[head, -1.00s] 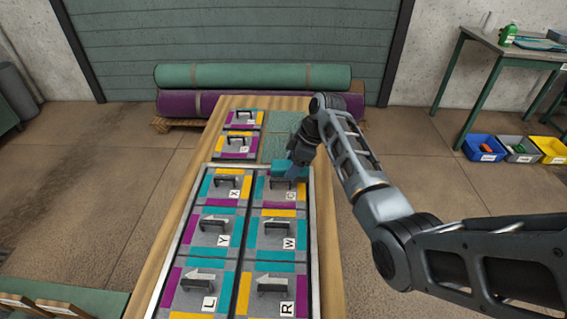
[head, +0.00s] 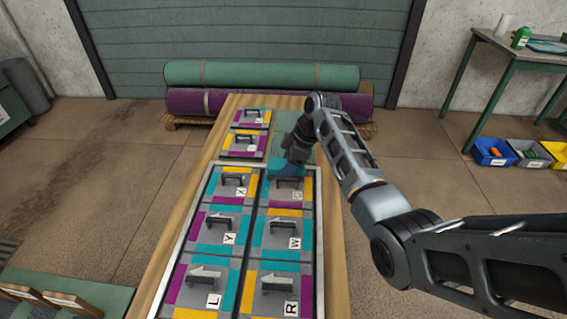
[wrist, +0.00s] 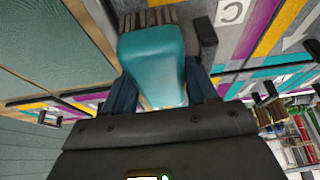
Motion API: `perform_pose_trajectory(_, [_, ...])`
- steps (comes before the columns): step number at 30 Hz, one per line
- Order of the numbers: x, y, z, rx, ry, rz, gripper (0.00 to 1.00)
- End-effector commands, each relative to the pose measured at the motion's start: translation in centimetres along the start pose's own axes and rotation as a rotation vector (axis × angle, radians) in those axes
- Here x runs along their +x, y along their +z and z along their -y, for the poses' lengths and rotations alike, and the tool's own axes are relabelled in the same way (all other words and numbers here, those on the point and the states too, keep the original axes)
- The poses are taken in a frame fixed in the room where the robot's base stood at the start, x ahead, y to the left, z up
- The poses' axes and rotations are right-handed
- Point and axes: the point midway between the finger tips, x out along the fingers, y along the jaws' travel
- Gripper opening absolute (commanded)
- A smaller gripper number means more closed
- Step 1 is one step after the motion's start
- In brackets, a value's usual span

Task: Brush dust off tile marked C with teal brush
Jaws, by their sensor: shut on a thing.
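My gripper (head: 290,165) is shut on the teal brush (head: 285,169), over the far end of the right column of tiles. In the wrist view the brush (wrist: 153,62) lies between my two fingers (wrist: 160,92), its dark bristles (wrist: 150,18) pointing away from me. The tile marked C (head: 289,197) is partly hidden by the brush and gripper. Its white C label (wrist: 230,12) shows in the wrist view, right of the bristles, beside a dark handle (wrist: 203,38). I cannot tell whether the bristles touch the tile, and dust on it is not clear.
Tiles X (head: 240,190), Y (head: 229,238), W (head: 294,243), L (head: 213,300) and R (head: 292,308) fill the rest of the framed tray. Each has an upright dark handle. More tiles lie beyond on the wooden table (head: 339,270). Rolled rugs (head: 260,75) lie behind.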

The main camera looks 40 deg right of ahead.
Motion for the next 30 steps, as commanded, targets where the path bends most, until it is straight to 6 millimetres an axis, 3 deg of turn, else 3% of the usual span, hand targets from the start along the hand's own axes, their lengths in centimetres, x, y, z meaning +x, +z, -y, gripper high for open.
perform_pose_trajectory(12, [-1.0,3.1,0.0,0.001,0.000,0.000,0.21])
perform_pose_trajectory(30, [0.9,-1.5,0.1,-0.001,-0.002,0.000,0.21])
